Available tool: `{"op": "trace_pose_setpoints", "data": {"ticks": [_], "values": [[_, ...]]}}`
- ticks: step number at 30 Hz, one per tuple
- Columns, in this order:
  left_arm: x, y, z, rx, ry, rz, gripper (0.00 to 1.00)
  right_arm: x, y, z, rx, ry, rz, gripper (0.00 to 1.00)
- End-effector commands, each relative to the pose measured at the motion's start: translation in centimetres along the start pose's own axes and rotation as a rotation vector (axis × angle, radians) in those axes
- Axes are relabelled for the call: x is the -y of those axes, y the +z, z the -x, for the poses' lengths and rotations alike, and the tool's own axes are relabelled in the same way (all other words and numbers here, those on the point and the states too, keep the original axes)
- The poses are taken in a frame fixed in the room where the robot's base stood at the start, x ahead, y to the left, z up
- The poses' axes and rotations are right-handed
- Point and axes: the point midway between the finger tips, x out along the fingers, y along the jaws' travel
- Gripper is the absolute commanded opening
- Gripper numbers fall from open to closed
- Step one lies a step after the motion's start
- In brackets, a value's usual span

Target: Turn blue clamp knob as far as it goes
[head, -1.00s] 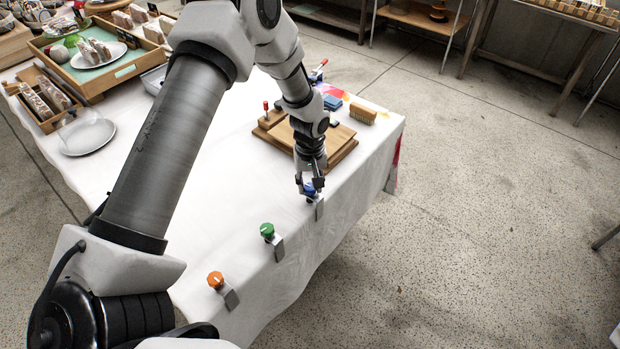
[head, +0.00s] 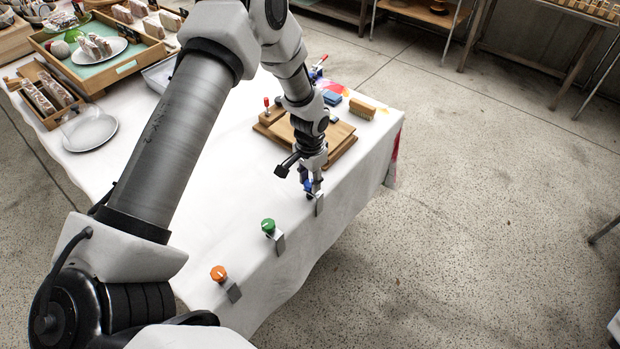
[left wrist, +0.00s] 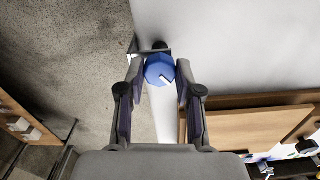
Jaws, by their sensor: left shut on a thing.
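The blue clamp knob (left wrist: 159,69) sits between the fingertips of my left gripper (left wrist: 160,72) in the left wrist view. It has a white mark at its lower right in that view. In the head view the blue knob (head: 308,186) is mostly hidden by my left gripper (head: 311,184), which reaches down onto it from above. Its grey clamp (head: 319,204) hangs over the table edge. My left gripper is shut on the knob. My right gripper is not in view.
A green knob clamp (head: 268,225) and an orange knob clamp (head: 218,273) sit along the same edge of the white-clothed table (head: 200,220). A wooden board (head: 340,142), a brush (head: 362,109) and a blue block (head: 332,98) lie behind my gripper. Floor is open at right.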

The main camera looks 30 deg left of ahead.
Motion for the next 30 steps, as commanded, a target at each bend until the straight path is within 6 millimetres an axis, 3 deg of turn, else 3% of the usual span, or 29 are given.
{"op": "trace_pose_setpoints", "data": {"ticks": [30], "values": [[-0.06,0.15,-0.19,0.003,0.003,-0.962,0.00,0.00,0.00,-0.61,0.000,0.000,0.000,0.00]]}}
